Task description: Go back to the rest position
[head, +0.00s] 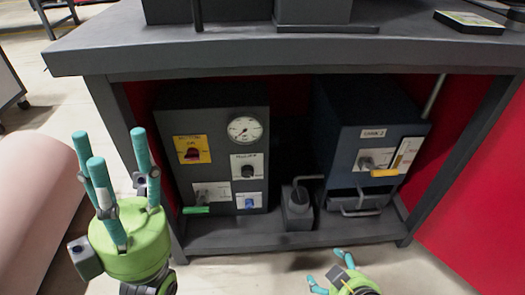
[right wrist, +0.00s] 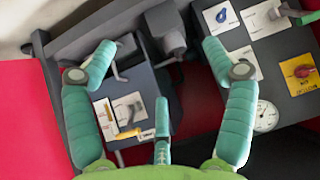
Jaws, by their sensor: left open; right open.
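My left gripper (head: 110,150) has a green palm and teal fingers. It points upward at the left of the head view, in front of the bench and left of the grey control box. Its fingers are spread and empty. My right gripper (head: 325,268) shows at the bottom of the head view, low in front of the bench's lower shelf and partly cut off by the frame edge. In the right wrist view its teal fingers (right wrist: 162,105) are spread apart, with nothing held between them.
A dark bench (head: 240,50) spans the view. On its lower shelf (head: 250,240) stand a control box with a gauge (head: 244,129), a small grey block (head: 297,212) and a dark blue box (head: 345,110). A pink rounded object (head: 35,190) is at left. Red panels flank the bench.

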